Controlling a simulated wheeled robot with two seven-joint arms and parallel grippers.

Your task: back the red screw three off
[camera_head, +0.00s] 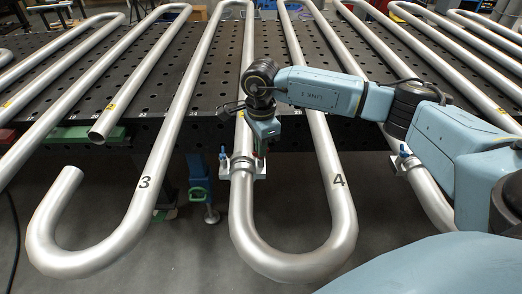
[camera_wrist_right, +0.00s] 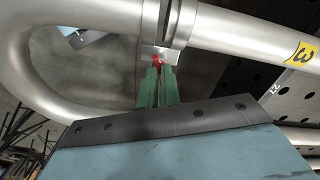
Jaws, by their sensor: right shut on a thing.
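The red screw (camera_wrist_right: 156,62) shows in the right wrist view as a small red piece between the tips of my right gripper (camera_wrist_right: 158,72). The gripper's two green fingers are shut on it, and they hide part of it. The screw sits beside a bracket and clamp collar (camera_wrist_right: 183,22) around a silver tube. In the head view my right gripper (camera_head: 261,151) points down beside the same tube, just above the clamp (camera_head: 241,168). The screw is mostly hidden there. My left gripper is not in view.
Silver serpentine tubes marked 3 (camera_head: 145,182) and 4 (camera_head: 338,180) overhang the front of a black perforated table (camera_head: 215,75). Another clamp (camera_head: 403,160) is on the right, close to my right arm. A blue stand (camera_head: 201,180) is below, left of the gripper.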

